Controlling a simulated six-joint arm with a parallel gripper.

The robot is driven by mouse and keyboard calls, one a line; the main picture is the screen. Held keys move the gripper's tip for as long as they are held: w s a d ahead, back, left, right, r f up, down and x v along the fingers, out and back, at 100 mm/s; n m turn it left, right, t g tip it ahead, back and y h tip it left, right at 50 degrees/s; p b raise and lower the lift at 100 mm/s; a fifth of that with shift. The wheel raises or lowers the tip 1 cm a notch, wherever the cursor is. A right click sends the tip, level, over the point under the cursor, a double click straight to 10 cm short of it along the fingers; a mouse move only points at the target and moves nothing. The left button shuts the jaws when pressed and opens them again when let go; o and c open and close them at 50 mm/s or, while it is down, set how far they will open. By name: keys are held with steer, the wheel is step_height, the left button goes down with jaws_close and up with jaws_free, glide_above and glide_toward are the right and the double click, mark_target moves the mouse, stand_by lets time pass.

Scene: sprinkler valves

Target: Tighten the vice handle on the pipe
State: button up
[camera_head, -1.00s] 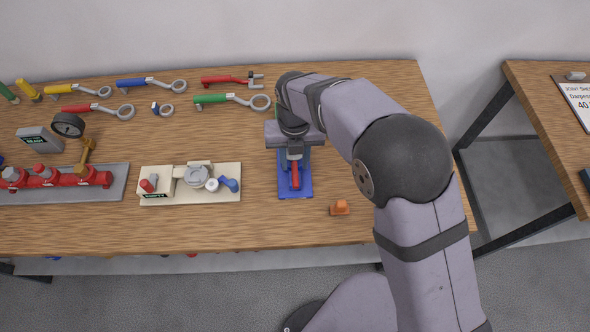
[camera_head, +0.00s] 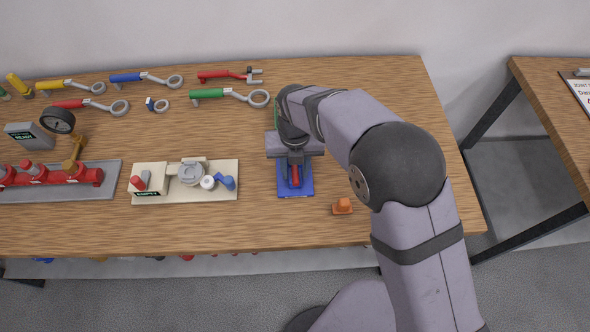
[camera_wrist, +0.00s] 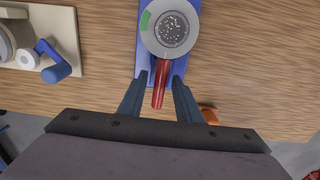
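The vice has a blue base (camera_head: 295,190) and stands near the middle of the table. Its red handle (camera_head: 296,172) points toward the table's front edge. In the wrist view the red handle (camera_wrist: 161,85) lies between the two fingers of my gripper (camera_wrist: 160,80), with a gap showing on each side. My gripper (camera_head: 295,160) is open over the vice and hides much of it in the head view. A round grey part (camera_wrist: 169,28) with a speckled centre and a green segment sits above the handle in the wrist view. I cannot clearly make out the pipe.
An orange block (camera_head: 342,206) lies right of the vice. A cream board with fittings (camera_head: 150,196) stands to its left, and a grey tray with red valves (camera_head: 60,193) is further left. A green wrench (camera_head: 220,93) and other tools lie along the back.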

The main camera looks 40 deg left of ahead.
jaws_close()
steer(key=m, duration=0.3)
steer(key=shift+p, duration=0.35)
steer(key=shift+m, duration=0.3)
steer(key=shift+m, duration=1.7)
steer(key=shift+p, duration=0.3)
steer(key=shift+m, duration=1.7)
